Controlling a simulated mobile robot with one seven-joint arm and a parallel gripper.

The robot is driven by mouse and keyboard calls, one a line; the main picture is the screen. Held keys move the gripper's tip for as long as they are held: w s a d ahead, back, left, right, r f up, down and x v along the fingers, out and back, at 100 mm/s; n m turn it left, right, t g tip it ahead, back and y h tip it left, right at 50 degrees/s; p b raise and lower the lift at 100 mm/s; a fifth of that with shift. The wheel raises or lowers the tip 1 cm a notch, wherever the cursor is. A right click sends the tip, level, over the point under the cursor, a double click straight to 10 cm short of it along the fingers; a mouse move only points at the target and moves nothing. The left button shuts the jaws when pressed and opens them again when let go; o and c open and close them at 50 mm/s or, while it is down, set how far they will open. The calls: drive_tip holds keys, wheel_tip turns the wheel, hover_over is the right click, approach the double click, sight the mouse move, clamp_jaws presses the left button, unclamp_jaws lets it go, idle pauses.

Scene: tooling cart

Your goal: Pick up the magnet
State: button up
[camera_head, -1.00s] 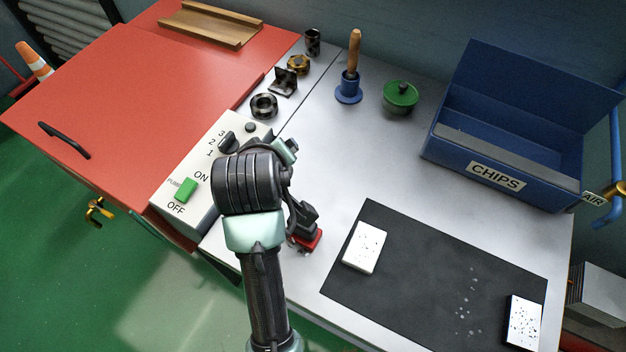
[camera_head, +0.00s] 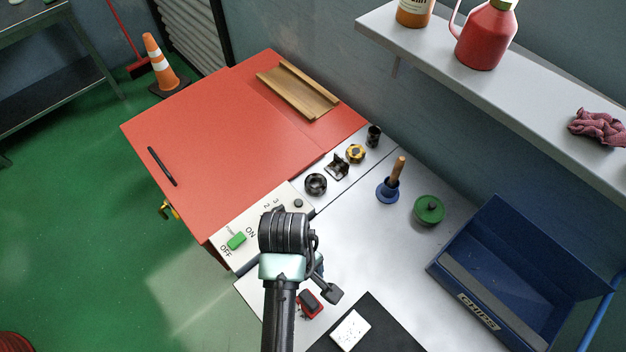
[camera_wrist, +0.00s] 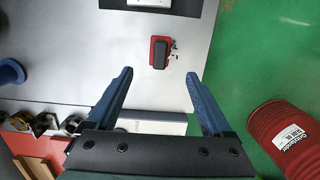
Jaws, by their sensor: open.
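A small red block with a black handle-like top, which looks like the magnet (camera_head: 311,304), sits on the grey cart top between the control box and the black mat. In the wrist view the magnet (camera_wrist: 160,53) lies ahead, between the lines of the two blue fingers. My gripper (camera_wrist: 160,75) is open and empty, with the magnet just beyond its fingertips and apart from them. In the head view my arm hides most of the gripper. The gripper's height above the cart cannot be told clearly.
A control box (camera_head: 236,256) stands left of my arm. A white speckled block (camera_head: 350,331) lies on the black mat (camera_head: 378,330). Farther back are a wooden-handled blue tool (camera_head: 388,190), a green knobbed disc (camera_head: 429,210) and a blue chips bin (camera_head: 470,305). A red container (camera_wrist: 285,140) stands on the floor.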

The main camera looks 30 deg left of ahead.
sight(307, 298)
drive_tip(key=f, duration=0.6)
drive_tip(key=shift+s+d+f, duration=0.2)
drive_tip(key=shift+d+f, duration=0.1)
drive_tip(key=shift+d, duration=0.1)
drive_tip(key=shift+s+d+f+p, duration=0.15)
drive_tip(key=shift+f+p, duration=0.1)
drive_tip(key=shift+f, duration=0.65)
drive_tip(key=shift+w+d+f+p, duration=0.1)
drive_tip(key=shift+d+f+p, duration=0.15)
drive_tip(key=shift+f, duration=0.6)
drive_tip(key=shift+s+d+f+p, duration=0.1)
drive_tip(key=shift+f+p, duration=0.2)
drive_tip(key=shift+f, duration=0.6)
drive_tip(key=shift+c, duration=0.2)
clamp_jaws()
